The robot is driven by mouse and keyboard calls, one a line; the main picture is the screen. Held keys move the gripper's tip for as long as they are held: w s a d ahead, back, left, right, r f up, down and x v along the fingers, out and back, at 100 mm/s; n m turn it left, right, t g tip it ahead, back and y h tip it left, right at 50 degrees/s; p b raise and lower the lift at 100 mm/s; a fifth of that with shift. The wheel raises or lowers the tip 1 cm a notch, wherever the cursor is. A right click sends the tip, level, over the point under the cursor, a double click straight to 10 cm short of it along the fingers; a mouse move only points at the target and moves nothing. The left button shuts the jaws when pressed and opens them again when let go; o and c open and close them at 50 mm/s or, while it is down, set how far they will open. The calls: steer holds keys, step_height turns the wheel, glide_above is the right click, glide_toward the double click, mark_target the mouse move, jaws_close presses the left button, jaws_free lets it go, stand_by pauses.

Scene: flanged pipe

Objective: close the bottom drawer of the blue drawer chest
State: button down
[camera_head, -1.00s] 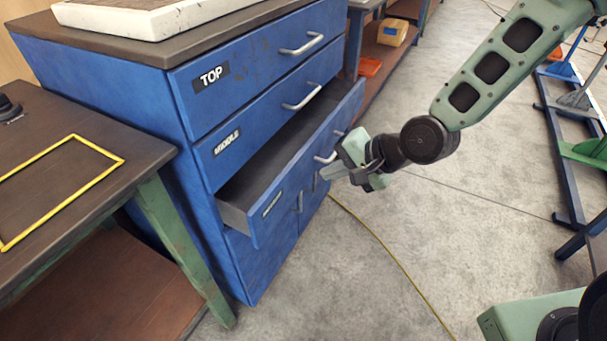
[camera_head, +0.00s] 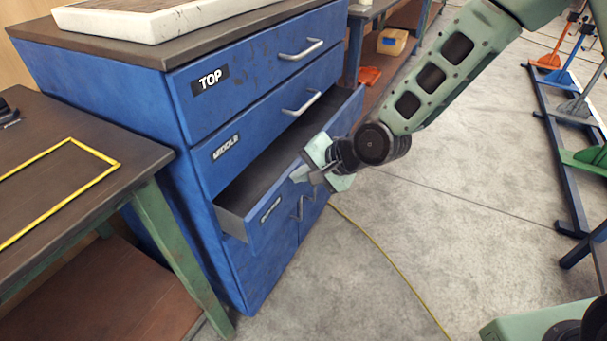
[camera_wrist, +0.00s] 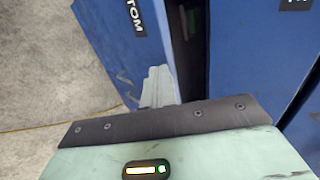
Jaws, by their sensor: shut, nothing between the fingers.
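The blue drawer chest (camera_head: 130,105) stands at the left with its top and middle drawers shut. Its bottom drawer (camera_head: 262,222) is pulled partly out, and its dark inside shows from above. My gripper (camera_head: 300,174) is shut and empty, with its fingertips at the upper edge of the drawer front, near the middle. In the wrist view, the shut fingers (camera_wrist: 159,88) lie against or very close to the drawer front (camera_wrist: 112,45), which shows part of its label. I cannot tell for sure whether they touch.
A table with a yellow outlined frame (camera_head: 118,163) stands close to the chest's left side. A white tray (camera_head: 150,22) lies on the chest top. Grey floor to the right is free, with a yellow cable (camera_head: 390,258) across it. A rack of tools (camera_head: 560,130) stands far right.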

steer(key=w+a, duration=0.5)
steer(key=a, duration=0.3)
steer(key=shift+w, duration=0.15)
steer(key=shift+r, duration=0.1)
steer(key=shift+d, duration=0.1)
